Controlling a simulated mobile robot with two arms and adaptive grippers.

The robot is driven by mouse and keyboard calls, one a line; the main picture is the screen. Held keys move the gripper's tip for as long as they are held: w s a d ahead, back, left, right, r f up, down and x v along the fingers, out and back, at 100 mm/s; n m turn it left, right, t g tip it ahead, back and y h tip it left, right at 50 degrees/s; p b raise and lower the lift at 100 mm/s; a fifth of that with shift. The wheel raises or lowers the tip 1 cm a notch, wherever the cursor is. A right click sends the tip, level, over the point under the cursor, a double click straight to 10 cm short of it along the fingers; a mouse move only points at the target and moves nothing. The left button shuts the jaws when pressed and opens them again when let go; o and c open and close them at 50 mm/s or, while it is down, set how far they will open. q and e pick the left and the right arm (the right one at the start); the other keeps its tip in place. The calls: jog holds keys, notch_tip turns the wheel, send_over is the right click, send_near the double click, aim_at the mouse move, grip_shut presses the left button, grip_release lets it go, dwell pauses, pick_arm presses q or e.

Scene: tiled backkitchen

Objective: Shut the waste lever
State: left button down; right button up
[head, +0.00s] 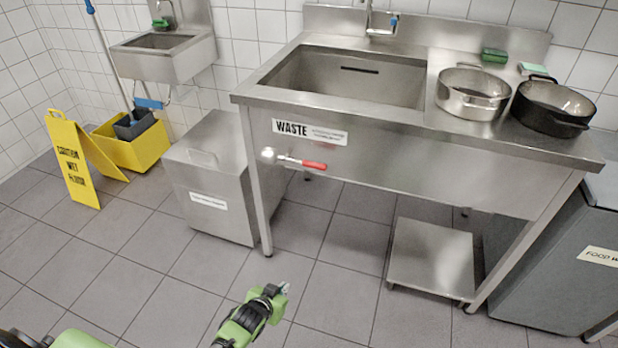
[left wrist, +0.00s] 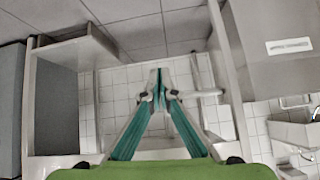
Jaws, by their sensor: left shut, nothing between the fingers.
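The waste lever (head: 314,165) has a red grip on a silver valve (head: 268,155) at the front of the steel sink unit, below the "WASTE" label (head: 310,132). The grip lies nearly level and points right from the valve. My left gripper (head: 282,289) is low in front of the sink unit, below the lever in the picture and apart from it. In the left wrist view its fingertips (left wrist: 159,88) are together with nothing between them. I cannot make out the lever in that view. My right gripper is not in view.
The sink unit (head: 430,165) carries a steel pot (head: 470,105) and a black pot (head: 548,120). A lidded steel box (head: 212,170) stands left of the lever. A yellow wet-floor sign (head: 68,160) and mop bucket (head: 140,150) stand further left. The floor before the sink is clear.

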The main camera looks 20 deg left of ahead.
aim_at(309, 165)
pick_arm(q)
jog(key=w+r+t+b, duration=0.3)
jog(key=w+r, duration=0.7)
jog(key=r, duration=0.1)
jog(key=w+r+t+b, duration=0.2)
jog(key=r, duration=0.9)
jog(key=w+r+n+t+b, duration=0.1)
jog(key=w+r+t+b, duration=0.1)
jog(key=r, duration=0.8)
jog(key=shift+w+a+r+t+b, duration=0.15)
jog(key=shift+w+r+t+b, duration=0.2)
jog(key=shift+w+t, duration=0.15)
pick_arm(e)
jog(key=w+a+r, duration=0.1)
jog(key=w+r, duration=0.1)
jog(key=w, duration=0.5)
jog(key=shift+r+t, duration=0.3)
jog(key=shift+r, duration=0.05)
pick_arm(q)
jog(key=shift+w, duration=0.1)
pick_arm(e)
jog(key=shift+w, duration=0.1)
